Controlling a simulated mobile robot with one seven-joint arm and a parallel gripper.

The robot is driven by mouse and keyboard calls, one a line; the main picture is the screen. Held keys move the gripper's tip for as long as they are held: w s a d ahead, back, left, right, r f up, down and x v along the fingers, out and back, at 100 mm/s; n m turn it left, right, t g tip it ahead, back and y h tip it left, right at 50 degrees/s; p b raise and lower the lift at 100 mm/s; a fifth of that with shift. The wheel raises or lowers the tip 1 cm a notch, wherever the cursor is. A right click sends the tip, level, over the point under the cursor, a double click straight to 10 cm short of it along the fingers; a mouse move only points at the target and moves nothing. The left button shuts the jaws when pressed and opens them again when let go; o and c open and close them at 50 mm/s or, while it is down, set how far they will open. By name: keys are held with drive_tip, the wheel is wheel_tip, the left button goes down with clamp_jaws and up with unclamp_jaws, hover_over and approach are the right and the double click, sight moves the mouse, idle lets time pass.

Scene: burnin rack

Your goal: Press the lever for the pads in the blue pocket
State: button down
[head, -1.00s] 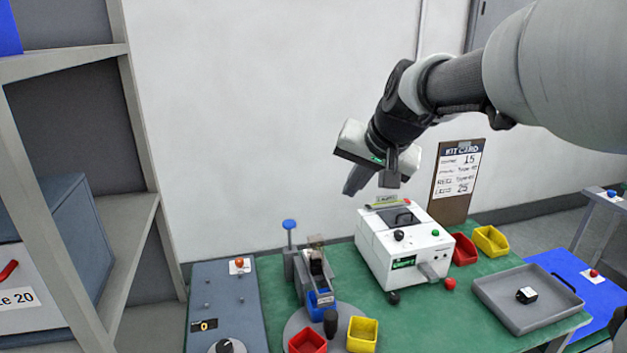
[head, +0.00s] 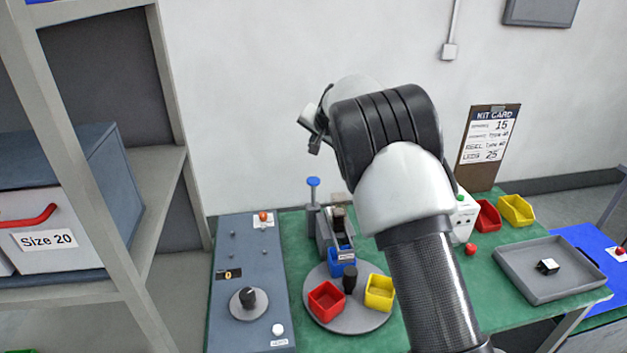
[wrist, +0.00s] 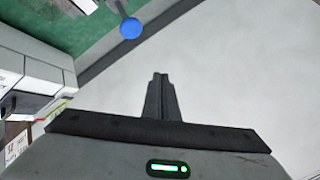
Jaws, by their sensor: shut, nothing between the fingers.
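A lever with a round blue knob (head: 313,182) stands upright at the back left of a grey dispenser (head: 327,232). The knob also shows near the top of the wrist view (wrist: 131,28). A blue pocket (head: 342,262) sits on the round grey turntable (head: 330,321), at the dispenser's front. Whether pads lie in it is too small to tell. My gripper (head: 315,145) is above the knob in the head view, apart from it and partly hidden by my arm. In the wrist view my fingers (wrist: 158,78) are shut and empty.
A red pocket (head: 326,300) and a yellow pocket (head: 380,293) share the turntable. A grey panel (head: 250,265) with a black knob lies left. My arm hides most of the white machine (head: 464,216). A grey tray (head: 520,283) stands right; a shelf (head: 160,165) is far left.

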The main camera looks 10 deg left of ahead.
drive_tip(key=shift+f, duration=0.1)
drive_tip(key=b, duration=0.4)
hover_over(315, 184)
drive_tip(key=f, duration=0.5)
drive_tip(key=w+f, duration=0.1)
drive_tip(key=f, duration=0.2)
drive_tip(key=shift+a, duration=0.1)
drive_tip(key=shift+f+b, duration=0.35)
drive_tip(key=shift+s, duration=0.1)
idle(1.2)
drive_tip(key=shift+f+b, duration=0.35)
drive_tip(key=shift+f, duration=0.05)
drive_tip(key=shift+s+f+b, duration=0.1)
drive_tip(key=shift+f+b, duration=1.75)
drive_tip(key=shift+f, duration=0.65)
idle(1.6)
drive_tip(key=shift+r, duration=0.15)
